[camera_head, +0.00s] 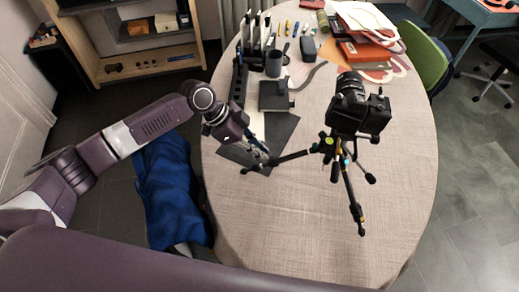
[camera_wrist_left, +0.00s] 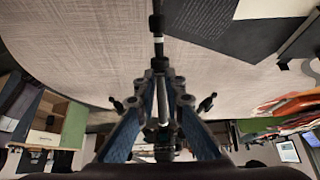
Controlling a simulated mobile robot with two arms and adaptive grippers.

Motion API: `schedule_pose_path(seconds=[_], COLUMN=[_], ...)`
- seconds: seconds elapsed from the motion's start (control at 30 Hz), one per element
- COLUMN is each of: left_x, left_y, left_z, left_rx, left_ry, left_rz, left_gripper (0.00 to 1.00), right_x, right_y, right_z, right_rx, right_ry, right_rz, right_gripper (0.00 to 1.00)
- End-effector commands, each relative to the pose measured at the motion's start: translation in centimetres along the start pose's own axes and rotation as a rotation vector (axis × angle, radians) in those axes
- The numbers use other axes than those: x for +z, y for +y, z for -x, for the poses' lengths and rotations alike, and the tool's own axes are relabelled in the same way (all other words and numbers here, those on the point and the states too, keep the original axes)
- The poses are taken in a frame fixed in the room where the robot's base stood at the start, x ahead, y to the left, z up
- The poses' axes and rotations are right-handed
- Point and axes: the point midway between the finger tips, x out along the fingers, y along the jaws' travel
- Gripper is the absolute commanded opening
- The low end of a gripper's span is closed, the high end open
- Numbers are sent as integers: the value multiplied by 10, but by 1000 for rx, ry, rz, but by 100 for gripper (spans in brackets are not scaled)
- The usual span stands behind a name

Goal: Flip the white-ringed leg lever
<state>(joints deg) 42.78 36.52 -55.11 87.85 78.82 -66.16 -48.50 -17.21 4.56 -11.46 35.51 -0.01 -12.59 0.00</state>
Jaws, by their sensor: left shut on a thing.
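A black tripod (camera_head: 338,150) stands on the table with a black camera (camera_head: 360,106) on top. One of its legs (camera_head: 292,157) reaches left to my left gripper (camera_head: 264,158). In the left wrist view this dark leg (camera_wrist_left: 157,18) comes down from the top edge and carries a white ring (camera_wrist_left: 158,38). My left gripper (camera_wrist_left: 160,72) is shut on the leg just below the ring, with its blue-grey fingers on both sides. The leg lever itself is hidden between the fingertips or too small to tell. My right gripper is not in view.
The oval table (camera_head: 290,225) is clear at the front. Dark sheets (camera_head: 278,128), a dark mug (camera_head: 273,64) and a black rack (camera_head: 239,80) lie behind my left gripper. Orange folders (camera_head: 362,55) are at the back right. A blue cloth-covered thing (camera_head: 170,190) stands left of the table.

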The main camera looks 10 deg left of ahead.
Motion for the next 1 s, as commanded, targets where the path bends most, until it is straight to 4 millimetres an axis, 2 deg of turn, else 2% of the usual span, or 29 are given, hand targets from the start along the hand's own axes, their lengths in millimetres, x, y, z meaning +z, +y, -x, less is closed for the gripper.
schedule_pose_path(seconds=[1.0], left_x=[-14], left_y=[0], left_z=[1], left_rx=[0], left_ry=[7], left_rz=[-2], left_gripper=[2], right_x=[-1], right_y=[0], right_z=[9], right_rx=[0], right_ry=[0], right_rz=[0], right_gripper=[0])
